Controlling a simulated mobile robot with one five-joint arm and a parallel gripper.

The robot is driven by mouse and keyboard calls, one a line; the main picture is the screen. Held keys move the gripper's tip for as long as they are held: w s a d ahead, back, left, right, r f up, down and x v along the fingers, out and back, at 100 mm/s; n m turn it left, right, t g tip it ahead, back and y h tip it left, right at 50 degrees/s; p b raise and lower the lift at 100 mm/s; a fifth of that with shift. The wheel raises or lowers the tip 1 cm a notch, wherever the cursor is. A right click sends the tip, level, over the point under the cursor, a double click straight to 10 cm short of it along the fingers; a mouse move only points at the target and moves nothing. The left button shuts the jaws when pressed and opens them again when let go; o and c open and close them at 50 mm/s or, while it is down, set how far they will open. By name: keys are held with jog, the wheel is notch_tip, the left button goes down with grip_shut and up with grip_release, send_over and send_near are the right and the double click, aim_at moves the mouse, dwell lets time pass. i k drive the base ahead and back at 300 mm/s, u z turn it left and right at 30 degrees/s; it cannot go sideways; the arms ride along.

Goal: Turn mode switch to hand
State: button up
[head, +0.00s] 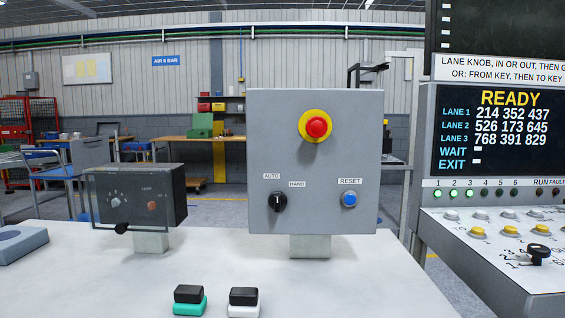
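The mode switch (279,202) is a black rotary knob at the lower left of a grey control box (313,165), in the middle of the head view. The AUTO label (271,176) is above it to the left, and the HAND label (297,184) is above it to the right. A small pale mark shows on the knob, pointing roughly upward; it is too small to tell which label it is set to. My gripper is not in view.
The box also carries a red emergency button (316,127) and a blue RESET button (349,200). A smaller dark box (137,197) stands left. Two black-topped blocks, teal (189,305) and white (243,307), lie in front. A console (495,240) stands right.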

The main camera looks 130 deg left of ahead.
aim_at(277, 200)
jog(key=u, duration=2.25)
jog(key=k, duration=0.55)
jog(key=u, duration=1.4)
